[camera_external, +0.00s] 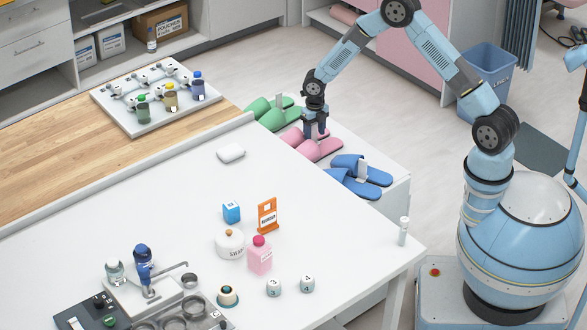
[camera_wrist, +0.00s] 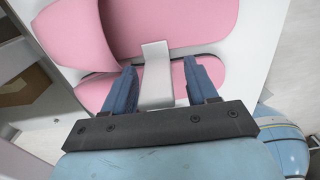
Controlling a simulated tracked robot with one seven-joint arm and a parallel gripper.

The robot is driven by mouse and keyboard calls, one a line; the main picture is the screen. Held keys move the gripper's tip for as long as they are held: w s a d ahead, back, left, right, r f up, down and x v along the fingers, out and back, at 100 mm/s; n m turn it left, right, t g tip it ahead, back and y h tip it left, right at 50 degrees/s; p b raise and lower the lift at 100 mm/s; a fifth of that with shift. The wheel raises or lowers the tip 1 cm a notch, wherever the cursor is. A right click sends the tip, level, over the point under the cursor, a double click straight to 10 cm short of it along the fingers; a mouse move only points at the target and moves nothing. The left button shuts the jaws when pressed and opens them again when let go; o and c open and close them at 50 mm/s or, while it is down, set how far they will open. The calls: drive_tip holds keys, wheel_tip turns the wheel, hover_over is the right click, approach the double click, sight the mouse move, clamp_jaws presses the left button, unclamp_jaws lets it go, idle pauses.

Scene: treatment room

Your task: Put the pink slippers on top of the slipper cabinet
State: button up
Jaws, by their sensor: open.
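The pair of pink slippers (camera_external: 318,149) sits on a low white unit (camera_external: 386,206), between green slippers (camera_external: 268,114) and blue slippers (camera_external: 352,178). In the wrist view, the pink slippers (camera_wrist: 155,28) lie side by side with a pale upright tab (camera_wrist: 156,62) between them. My gripper (camera_external: 315,134) is pointing down over the pink slippers. In the wrist view, my gripper (camera_wrist: 158,78) is open, with one finger on each side of the tab and a gap to each. I cannot tell which piece of furniture is the slipper cabinet.
A white table (camera_external: 150,215) with bottles, a soap pot and instruments stands in front of the slippers. A pink-doored cabinet (camera_external: 405,50) with an open shelf stands at the back. A blue bin (camera_external: 488,75) is behind my arm.

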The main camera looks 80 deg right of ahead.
wheel_tip(320, 180, up, 12)
drive_tip(key=shift+r, duration=0.1)
drive_tip(key=s+a+r+m+t+h, duration=0.1)
drive_tip(key=s+a+r+m, duration=0.4)
drive_tip(key=r, duration=0.3)
drive_tip(key=s+a+r+m, duration=0.35)
drive_tip(key=a+r, duration=0.25)
drive_tip(key=r, duration=0.2)
drive_tip(key=s+a+r+m+t+h, duration=0.1)
drive_tip(key=s+a+r+m, duration=0.4)
drive_tip(key=r, duration=0.3)
drive_tip(key=s+a+r+m+t, duration=0.1)
drive_tip(key=s+a+r+m, duration=0.1)
drive_tip(key=s, duration=0.6)
drive_tip(key=s+a+r+m+t+y, duration=0.1)
drive_tip(key=s+a+r+m, duration=0.1)
drive_tip(key=s+a+m, duration=0.3)
drive_tip(key=s+a+r+m+t+y, duration=0.1)
drive_tip(key=s+m, duration=0.5)
drive_tip(key=s, duration=0.6)
drive_tip(key=a+r, duration=0.1)
drive_tip(key=a, duration=0.1)
drive_tip(key=shift+s+a+r+t, duration=0.2)
drive_tip(key=shift+a+r+t, duration=0.05)
drive_tip(key=shift+a+t, duration=0.1)
